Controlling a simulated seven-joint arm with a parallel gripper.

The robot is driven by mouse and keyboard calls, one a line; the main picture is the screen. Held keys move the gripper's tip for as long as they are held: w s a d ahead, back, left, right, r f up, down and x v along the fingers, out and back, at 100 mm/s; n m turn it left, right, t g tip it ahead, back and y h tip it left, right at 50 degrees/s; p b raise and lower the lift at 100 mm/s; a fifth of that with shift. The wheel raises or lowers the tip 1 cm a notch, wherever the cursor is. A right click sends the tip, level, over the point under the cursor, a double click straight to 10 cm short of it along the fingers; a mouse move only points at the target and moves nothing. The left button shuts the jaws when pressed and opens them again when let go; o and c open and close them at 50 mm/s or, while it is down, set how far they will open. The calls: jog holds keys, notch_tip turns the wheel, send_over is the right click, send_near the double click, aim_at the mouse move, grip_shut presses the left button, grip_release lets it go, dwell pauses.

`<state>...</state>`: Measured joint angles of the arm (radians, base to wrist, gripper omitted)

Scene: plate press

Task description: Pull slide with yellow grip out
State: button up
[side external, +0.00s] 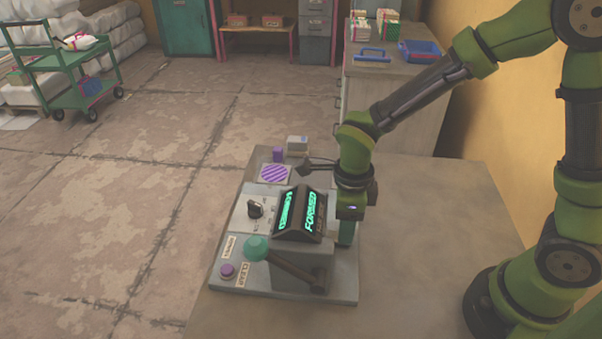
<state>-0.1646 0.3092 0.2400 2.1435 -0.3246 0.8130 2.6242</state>
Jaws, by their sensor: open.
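The plate press (301,257) is a grey machine on a base plate near the table's front left. Its dark angled display shows lit green text, one panel reading "FORMED". A lever with a round teal knob (256,248) lies low across its front. My gripper (347,232) points down at the press's right side, close behind the display housing. It is open, though its fingers are mostly hidden; I cannot tell whether it touches the press. No slide or yellow grip can be seen; the press and my gripper block the view of that side.
The press base carries a black rotary knob (256,209) and a purple button (227,271) beside small labels. Behind it are a purple striped pad (275,174), a purple block (278,155) and a small grey box (297,144). The table (430,240) is clear to the right.

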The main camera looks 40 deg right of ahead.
jog(key=shift+f, duration=0.45)
jog(key=shift+c, duration=0.2)
grip_shut()
jog(key=w+d, duration=0.8)
jog(key=shift+w+d, duration=0.1)
grip_release()
jog(key=shift+o, duration=0.2)
jog(key=shift+r, duration=0.1)
